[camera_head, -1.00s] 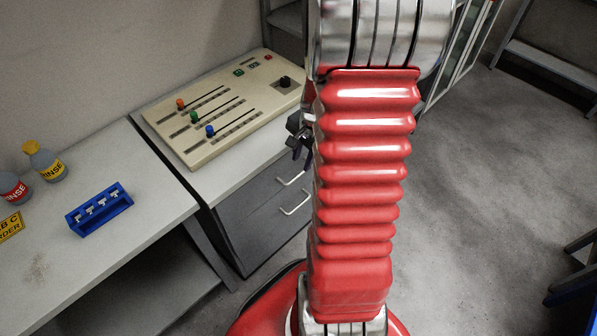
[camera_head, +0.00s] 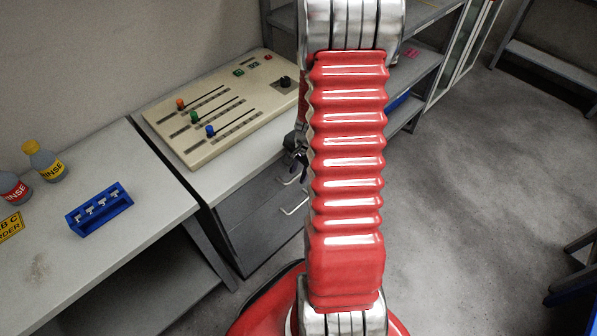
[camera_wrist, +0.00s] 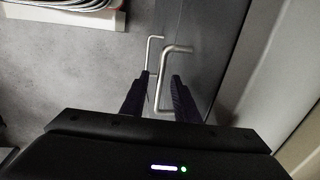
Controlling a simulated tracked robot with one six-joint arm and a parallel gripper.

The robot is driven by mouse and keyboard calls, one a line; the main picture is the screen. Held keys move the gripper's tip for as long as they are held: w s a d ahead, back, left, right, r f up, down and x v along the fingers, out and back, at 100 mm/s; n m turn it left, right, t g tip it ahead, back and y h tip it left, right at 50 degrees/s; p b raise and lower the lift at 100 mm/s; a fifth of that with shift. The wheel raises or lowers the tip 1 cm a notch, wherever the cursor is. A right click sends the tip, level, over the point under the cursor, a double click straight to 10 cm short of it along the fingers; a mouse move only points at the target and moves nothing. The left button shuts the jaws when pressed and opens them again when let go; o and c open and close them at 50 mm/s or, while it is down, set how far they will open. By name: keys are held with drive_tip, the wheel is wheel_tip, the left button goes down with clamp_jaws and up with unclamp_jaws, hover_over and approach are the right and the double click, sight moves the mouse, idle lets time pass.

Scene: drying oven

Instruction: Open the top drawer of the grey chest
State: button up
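The grey chest (camera_head: 232,228) stands left of my arm in the head view, its top drawer (camera_head: 252,190) looking shut. The top drawer's silver handle (camera_head: 292,178) is partly hidden by my gripper and arm. In the wrist view the nearer, larger handle (camera_wrist: 178,49) reaches down between the two dark fingers of my gripper (camera_wrist: 160,78). The fingers stand apart on either side of the handle bar; I cannot tell whether either touches it. My gripper also shows in the head view (camera_head: 298,158), just above the drawer handles. The lower drawer's handle (camera_wrist: 154,38) lies beyond.
A beige control panel (camera_head: 225,108) with coloured sliders stands on the chest top. A table (camera_head: 140,235) to the left holds a blue rack (camera_head: 99,210) and rinse bottles (camera_head: 44,162). Shelves (camera_head: 418,66) stand behind my arm. The floor (camera_head: 480,190) to the right is open.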

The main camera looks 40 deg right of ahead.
clamp_jaws()
idle(0.6)
